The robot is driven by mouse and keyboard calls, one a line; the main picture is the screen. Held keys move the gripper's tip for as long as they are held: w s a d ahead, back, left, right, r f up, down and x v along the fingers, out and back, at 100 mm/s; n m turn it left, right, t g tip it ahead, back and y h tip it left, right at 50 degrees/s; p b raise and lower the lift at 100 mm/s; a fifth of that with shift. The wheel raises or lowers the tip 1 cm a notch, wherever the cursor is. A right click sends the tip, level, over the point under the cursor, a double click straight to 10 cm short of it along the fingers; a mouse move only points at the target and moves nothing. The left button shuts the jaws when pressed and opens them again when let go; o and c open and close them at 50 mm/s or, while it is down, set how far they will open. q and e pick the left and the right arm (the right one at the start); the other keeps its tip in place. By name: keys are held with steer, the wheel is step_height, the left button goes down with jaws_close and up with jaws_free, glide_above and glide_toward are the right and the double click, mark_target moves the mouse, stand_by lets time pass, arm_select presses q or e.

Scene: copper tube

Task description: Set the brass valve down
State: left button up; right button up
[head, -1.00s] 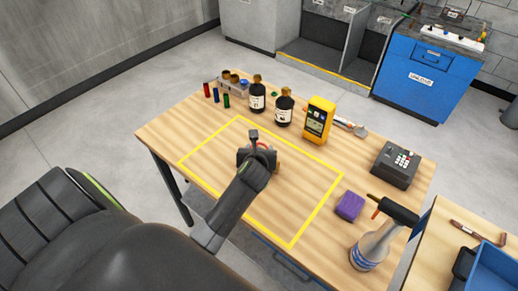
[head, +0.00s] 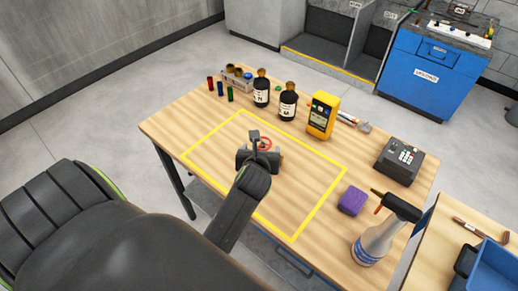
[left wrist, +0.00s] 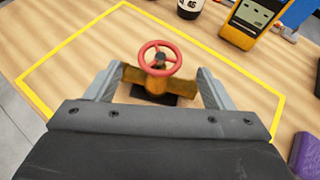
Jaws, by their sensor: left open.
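The brass valve (left wrist: 157,79) with its red round handwheel (left wrist: 160,57) is upright on the wooden table, inside the yellow taped rectangle (head: 322,207). In the left wrist view it sits between the fingers of my left gripper (left wrist: 157,88), which are open with a finger on each side of it. Whether a finger still touches it I cannot tell. In the head view my left gripper (head: 258,152) hides most of the valve, and only part of the red handwheel (head: 265,144) shows. My right gripper is not in view.
Dark bottles (head: 261,92), a yellow meter (head: 321,115) and small coloured vials stand along the back. A purple sponge (head: 352,201), a spray bottle (head: 376,239) and a keypad device (head: 399,160) are at the right. The taped area around the valve is otherwise clear.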

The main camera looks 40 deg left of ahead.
arm_select(q)
steer(key=v, duration=0.5)
steer(key=shift+s+d+r, duration=0.15)
steer(key=shift+s, duration=0.1)
stand_by(0.3)
steer(key=s+a+f+n+g+h, duration=0.1)
steer(key=s+f+n+g+h, duration=0.2)
steer(key=s+n, duration=1)
steer(key=s+a+f+n+g+h, duration=0.1)
steer(key=s+f+n+g, duration=0.3)
steer(key=s+n, duration=0.95)
steer(key=w+a+f+n+g+b, duration=0.1)
steer(key=w+f+n, duration=0.1)
steer(key=f, duration=1.2)
steer(key=w+f+n+b, duration=0.1)
steer(key=w+f+n, duration=0.1)
steer(key=f, duration=1.2)
steer(key=s+d+f+g+h+b, duration=0.1)
steer(key=s+f, duration=1.3)
steer(key=f, duration=0.2)
steer(key=shift+s+f+b, duration=0.2)
steer(key=shift+f+b, duration=0.1)
steer(key=shift+b, duration=0.05)
